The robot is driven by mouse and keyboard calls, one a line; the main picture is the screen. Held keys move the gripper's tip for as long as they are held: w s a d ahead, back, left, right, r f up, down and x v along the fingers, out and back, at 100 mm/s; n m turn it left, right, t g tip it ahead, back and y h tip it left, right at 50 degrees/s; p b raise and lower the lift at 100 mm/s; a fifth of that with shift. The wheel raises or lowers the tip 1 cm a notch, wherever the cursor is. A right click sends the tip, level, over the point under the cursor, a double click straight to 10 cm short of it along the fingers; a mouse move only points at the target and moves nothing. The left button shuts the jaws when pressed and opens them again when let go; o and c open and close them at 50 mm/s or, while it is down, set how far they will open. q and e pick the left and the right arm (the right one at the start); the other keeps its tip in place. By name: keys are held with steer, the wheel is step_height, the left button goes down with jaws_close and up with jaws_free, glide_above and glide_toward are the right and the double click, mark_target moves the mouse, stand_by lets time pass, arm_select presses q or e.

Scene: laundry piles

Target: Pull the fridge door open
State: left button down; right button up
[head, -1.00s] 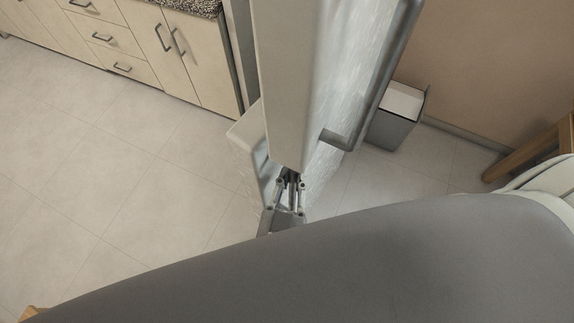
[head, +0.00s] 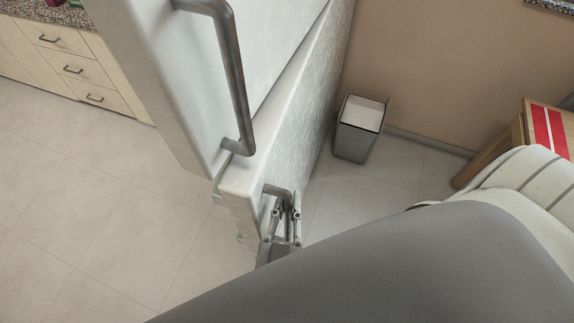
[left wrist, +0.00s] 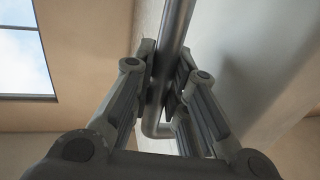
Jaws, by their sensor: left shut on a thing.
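The fridge shows in the head view as a tall pale upper door (head: 165,85) with a long grey bar handle (head: 238,85), and a lower door (head: 300,115) with a speckled face beneath it. The lower door sits at a different angle from the upper one. My left gripper (head: 284,207) is at the near end of the lower door, shut on its grey handle (head: 275,189). In the left wrist view the fingers (left wrist: 165,80) close on both sides of the handle bar (left wrist: 177,22). My right gripper is not in view.
A grey bin (head: 360,130) stands by the tan wall at the right. A wooden piece of furniture (head: 517,135) and pale cushioned seating (head: 515,190) are further right. Drawers (head: 70,65) line the upper left. The tiled floor (head: 110,210) at left is clear.

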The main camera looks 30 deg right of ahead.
arm_select(q)
steer(key=c, duration=1.4)
jaws_free()
steer(key=shift+s+a, duration=0.1)
steer(key=shift+s, duration=0.05)
steer(key=v, duration=1.1)
steer(key=shift+s+a, duration=0.25)
steer(key=shift+s, duration=0.05)
